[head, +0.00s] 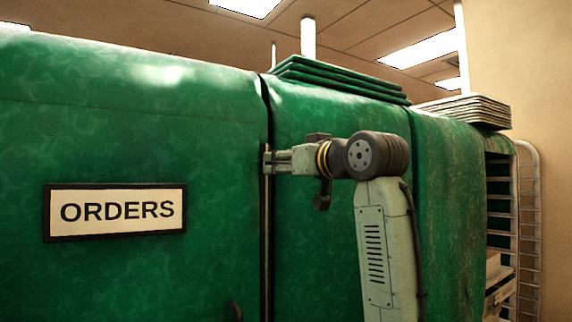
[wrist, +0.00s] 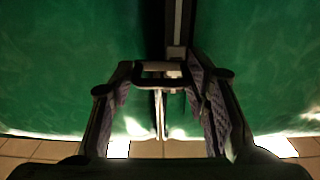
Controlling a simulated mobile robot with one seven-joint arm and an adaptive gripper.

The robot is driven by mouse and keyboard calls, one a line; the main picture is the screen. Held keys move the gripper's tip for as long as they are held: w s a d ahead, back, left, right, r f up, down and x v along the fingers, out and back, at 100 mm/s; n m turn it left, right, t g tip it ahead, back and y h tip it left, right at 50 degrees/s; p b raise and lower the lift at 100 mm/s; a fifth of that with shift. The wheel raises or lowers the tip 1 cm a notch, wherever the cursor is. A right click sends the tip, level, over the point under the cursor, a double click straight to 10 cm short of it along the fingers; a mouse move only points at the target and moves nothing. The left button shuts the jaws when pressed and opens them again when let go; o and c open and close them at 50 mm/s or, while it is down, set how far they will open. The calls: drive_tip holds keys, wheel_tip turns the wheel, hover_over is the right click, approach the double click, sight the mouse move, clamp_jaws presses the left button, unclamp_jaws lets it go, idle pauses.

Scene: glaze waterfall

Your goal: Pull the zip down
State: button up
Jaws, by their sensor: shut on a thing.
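A green cover carries a vertical zip (head: 267,230) along the seam between two panels. Above my gripper the seam shows as a narrow dark line; below it runs a straight strip. My gripper (head: 272,160) reaches from the right and meets the seam at about mid-picture height. In the wrist view, the zip (wrist: 176,25) comes in from the top, and a small pull (wrist: 165,72) sits between the fingers of my gripper (wrist: 160,88). The gripper is shut on the pull. The fingers hide part of it in the head view.
A framed ORDERS sign (head: 116,211) is on the left panel. Folded green sheets (head: 338,82) lie on top, and a stack of trays (head: 468,110) stands farther right. A metal rack (head: 528,210) stands near the right wall.

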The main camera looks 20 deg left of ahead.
clamp_jaws()
drive_tip(key=shift+w, duration=0.1)
wheel_tip(320, 180, down, 61)
drive_tip(key=b, duration=3.2)
drive_tip(key=shift+d+r, duration=0.1)
drive_tip(key=o, duration=0.6)
unclamp_jaws()
